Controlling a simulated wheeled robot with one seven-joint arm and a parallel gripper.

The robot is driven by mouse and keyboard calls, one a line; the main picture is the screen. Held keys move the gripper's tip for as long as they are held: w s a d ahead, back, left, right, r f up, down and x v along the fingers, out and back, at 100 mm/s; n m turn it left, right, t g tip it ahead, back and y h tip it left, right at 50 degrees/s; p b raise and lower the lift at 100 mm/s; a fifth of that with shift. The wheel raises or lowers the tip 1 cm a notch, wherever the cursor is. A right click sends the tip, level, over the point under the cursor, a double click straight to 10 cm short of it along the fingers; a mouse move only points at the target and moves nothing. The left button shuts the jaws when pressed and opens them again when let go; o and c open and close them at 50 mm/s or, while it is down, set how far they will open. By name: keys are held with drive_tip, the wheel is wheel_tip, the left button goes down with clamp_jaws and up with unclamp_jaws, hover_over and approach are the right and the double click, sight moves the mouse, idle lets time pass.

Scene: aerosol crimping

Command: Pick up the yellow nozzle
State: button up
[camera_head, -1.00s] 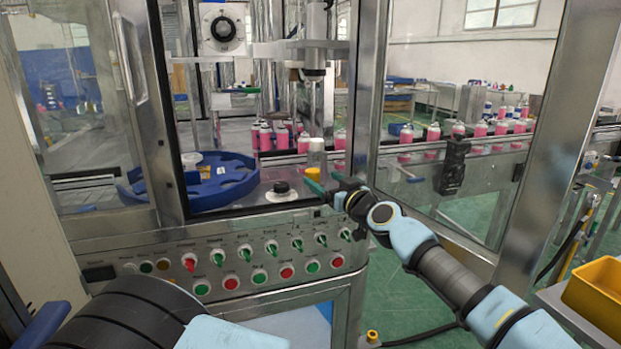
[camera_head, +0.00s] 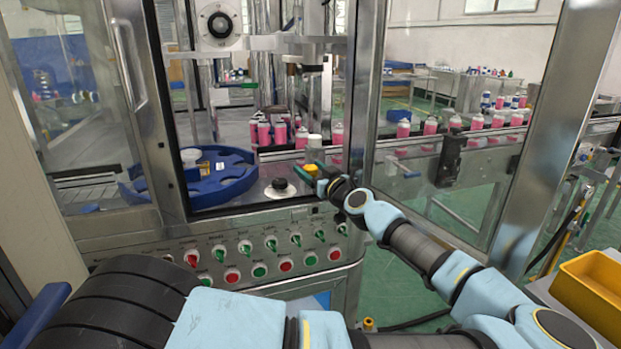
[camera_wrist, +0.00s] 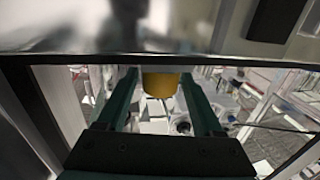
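The yellow nozzle (camera_head: 311,168) sits inside the machine opening, below a white-topped cylinder, at the middle of the head view. It also shows in the wrist view (camera_wrist: 160,84), as a short yellow cylinder between the green fingers. My gripper (camera_head: 315,174) reaches in from the right, with its fingers on either side of the nozzle. In the wrist view, my gripper (camera_wrist: 161,92) looks open, with a narrow gap beside the nozzle, wider on the left. Whether the right finger touches it is hard to tell. The nozzle's underside is hidden.
A black knob on a round plate (camera_head: 280,187) lies just left of my gripper. A blue rotary tray (camera_head: 225,185) is further left. Pink cans (camera_head: 430,125) line the conveyor behind. A metal door post (camera_head: 362,90) stands close to my arm. A yellow bin (camera_head: 592,290) is at right.

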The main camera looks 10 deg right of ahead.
sight(311, 167)
clamp_jaws()
idle(0.3)
drive_tip(key=shift+r, duration=0.1)
drive_tip(key=shift+r, duration=0.5)
wheel_tip(311, 167, up, 2)
drive_tip(key=shift+r+p, duration=0.2)
drive_tip(key=shift+p, duration=0.15)
drive_tip(key=d+f+b+v, duration=0.1)
drive_tip(key=b+v, duration=1.5)
drive_tip(key=shift+b, duration=0.4)
drive_tip(key=s+b, duration=0.1)
drive_tip(key=b, duration=0.3)
drive_tip(key=shift+d, duration=0.1)
